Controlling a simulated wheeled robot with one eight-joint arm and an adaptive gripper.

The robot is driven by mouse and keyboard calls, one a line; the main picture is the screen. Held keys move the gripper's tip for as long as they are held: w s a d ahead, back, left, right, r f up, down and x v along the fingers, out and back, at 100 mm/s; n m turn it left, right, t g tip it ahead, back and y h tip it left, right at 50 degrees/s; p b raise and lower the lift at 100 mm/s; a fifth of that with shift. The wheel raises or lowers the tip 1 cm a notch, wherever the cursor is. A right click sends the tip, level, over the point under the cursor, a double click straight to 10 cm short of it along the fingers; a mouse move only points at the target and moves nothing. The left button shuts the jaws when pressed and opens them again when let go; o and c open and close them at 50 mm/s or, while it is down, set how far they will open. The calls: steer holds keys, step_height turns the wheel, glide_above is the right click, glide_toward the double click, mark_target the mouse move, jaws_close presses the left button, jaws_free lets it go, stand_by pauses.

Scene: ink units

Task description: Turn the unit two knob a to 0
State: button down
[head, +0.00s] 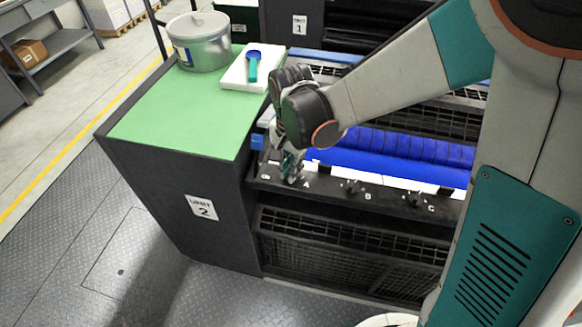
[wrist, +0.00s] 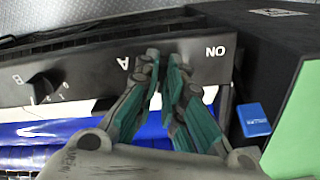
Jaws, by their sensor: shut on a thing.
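The unit two control panel (head: 330,187) is a dark strip below the blue roller, with letters A, B and C along it. My gripper (head: 291,172) reaches down to its left end, beside the letter A. In the wrist view my gripper (wrist: 167,68) has its teal-padded fingers close together on the panel (wrist: 85,70), between the letter A and the word ON. The fingers are shut on knob a, which they hide, so its pointer setting cannot be read.
Knob B (head: 352,187) and knob C (head: 414,199) stand to the right on the panel. The green-topped cabinet (head: 165,122) is on the left, bearing a metal pot (head: 203,48) and a white tray (head: 234,77) with a blue-and-teal tool (head: 253,67). A blue block (wrist: 254,120) is near my gripper.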

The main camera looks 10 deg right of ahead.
steer(key=n, duration=0.5)
steer(key=shift+n, duration=0.4)
steer(key=n, duration=0.5)
steer(key=shift+d+n+b, duration=0.15)
steer(key=shift+n+b, duration=0.15)
steer(key=shift+b, duration=0.1)
steer(key=n, duration=0.4)
steer(key=shift+d+n, duration=0.1)
steer(key=shift+n, duration=1.7)
steer(key=shift+w, duration=0.1)
steer(key=c, duration=1.7)
jaws_free()
